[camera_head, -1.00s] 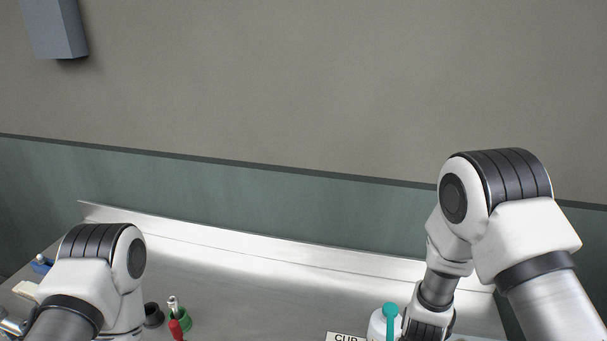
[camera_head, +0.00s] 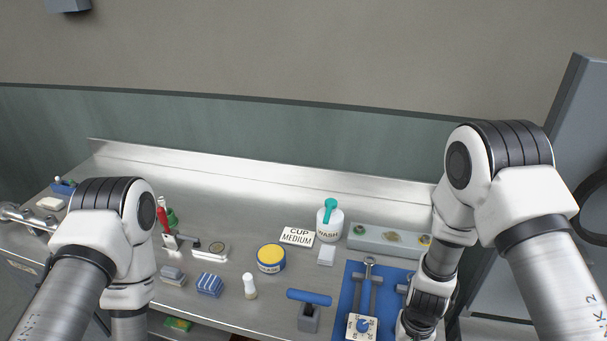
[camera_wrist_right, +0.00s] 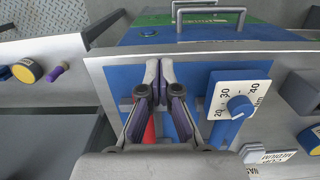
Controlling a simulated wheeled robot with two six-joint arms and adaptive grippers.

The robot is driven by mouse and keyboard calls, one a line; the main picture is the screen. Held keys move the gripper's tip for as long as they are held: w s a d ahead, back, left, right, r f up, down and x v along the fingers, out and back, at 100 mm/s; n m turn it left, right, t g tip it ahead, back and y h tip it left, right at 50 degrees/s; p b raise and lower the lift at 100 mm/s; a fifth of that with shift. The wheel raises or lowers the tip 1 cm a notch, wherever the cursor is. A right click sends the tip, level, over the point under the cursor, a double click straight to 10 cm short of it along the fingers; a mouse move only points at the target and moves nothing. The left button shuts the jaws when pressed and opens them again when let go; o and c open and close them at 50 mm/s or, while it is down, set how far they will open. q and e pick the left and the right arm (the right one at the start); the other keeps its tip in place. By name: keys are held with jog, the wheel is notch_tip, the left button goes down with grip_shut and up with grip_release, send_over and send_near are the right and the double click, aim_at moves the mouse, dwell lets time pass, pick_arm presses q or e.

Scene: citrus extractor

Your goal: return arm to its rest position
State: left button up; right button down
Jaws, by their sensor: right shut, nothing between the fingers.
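My right arm (camera_head: 437,250) comes in from the right in the head view and reaches down over the right part of the bench; its gripper is out of that frame. In the right wrist view my right gripper (camera_wrist_right: 160,68) is shut and empty, its two fingertips together in front of a blue panel (camera_wrist_right: 190,78) with a dial (camera_wrist_right: 240,106). A red part (camera_wrist_right: 149,132) shows behind the fingers; I cannot tell whether they touch anything. My left arm (camera_head: 128,225) is bent at the left in the head view, and its gripper is hidden or out of frame.
A grey cabinet (camera_head: 570,150) rises at right.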

pick_arm(q)
notch_tip(320, 180, down, 12)
jog(key=w+b, duration=0.1)
jog(key=b, duration=0.9)
jog(key=shift+a, duration=0.35)
pick_arm(e)
jog(key=s+d+f+n, duration=0.2)
jog(key=s+f, duration=1.3)
jog(key=f, duration=0.1)
jog(key=shift+s+f+n+t, duration=0.25)
jog(key=shift+s+n+t, duration=0.05)
jog(key=shift+s+t, duration=0.1)
pick_arm(q)
jog(key=shift+w+f, duration=0.15)
jog(key=shift+w, duration=0.05)
pick_arm(e)
jog(key=shift+w, duration=0.2)
pick_arm(q)
jog(key=shift+s, duration=0.1)
pick_arm(e)
jog(key=shift+s, duration=0.1)
